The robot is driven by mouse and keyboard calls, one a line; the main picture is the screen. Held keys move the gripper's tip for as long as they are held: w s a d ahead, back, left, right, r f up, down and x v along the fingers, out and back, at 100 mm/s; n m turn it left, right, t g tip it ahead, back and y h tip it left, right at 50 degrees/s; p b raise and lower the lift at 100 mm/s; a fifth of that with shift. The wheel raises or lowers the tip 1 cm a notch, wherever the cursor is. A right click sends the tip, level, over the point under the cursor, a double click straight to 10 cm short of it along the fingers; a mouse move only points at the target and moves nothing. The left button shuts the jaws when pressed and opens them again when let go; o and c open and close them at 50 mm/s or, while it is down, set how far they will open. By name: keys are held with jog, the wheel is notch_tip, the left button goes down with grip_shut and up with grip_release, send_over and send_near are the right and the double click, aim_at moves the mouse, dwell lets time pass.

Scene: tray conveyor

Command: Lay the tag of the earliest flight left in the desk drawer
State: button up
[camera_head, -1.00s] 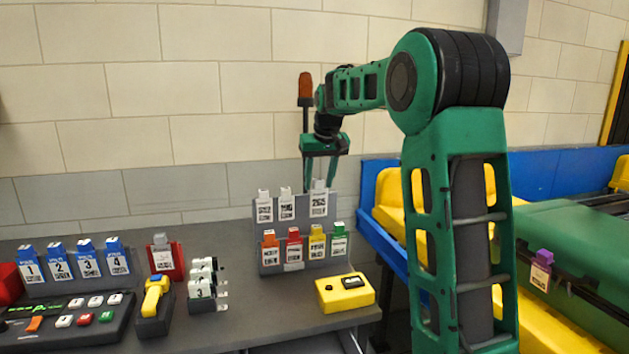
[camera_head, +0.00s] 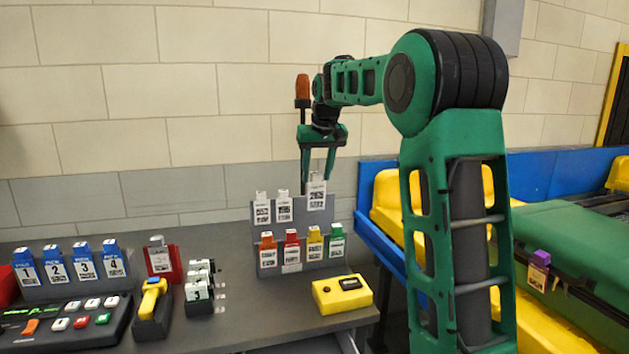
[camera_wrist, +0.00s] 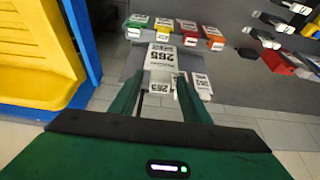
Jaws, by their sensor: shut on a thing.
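My gripper (camera_head: 317,180) is over the back row of the grey tag rack (camera_head: 268,268), shut on the right-hand white tag (camera_head: 316,200). In the wrist view this tag (camera_wrist: 162,57) has a printed card whose number looks like 265, with its clip between my fingers (camera_wrist: 158,88). It stands a little higher than the two other white tags (camera_head: 262,210) (camera_head: 283,208) to its left. The front row has an orange tag (camera_head: 267,251), a red tag (camera_head: 292,249), a yellow tag (camera_head: 315,243) and a green tag (camera_head: 336,241). No open drawer is plainly visible.
A yellow box (camera_head: 342,294) with a display stands before the rack. To the left are a small holder of white tags (camera_head: 200,282), a yellow scanner (camera_head: 153,298), a red holder (camera_head: 173,262), blue numbered tags (camera_head: 84,262) and a button panel (camera_head: 70,322). The conveyor (camera_head: 565,235) is at right.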

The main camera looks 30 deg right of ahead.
jog(key=shift+r, duration=1.85)
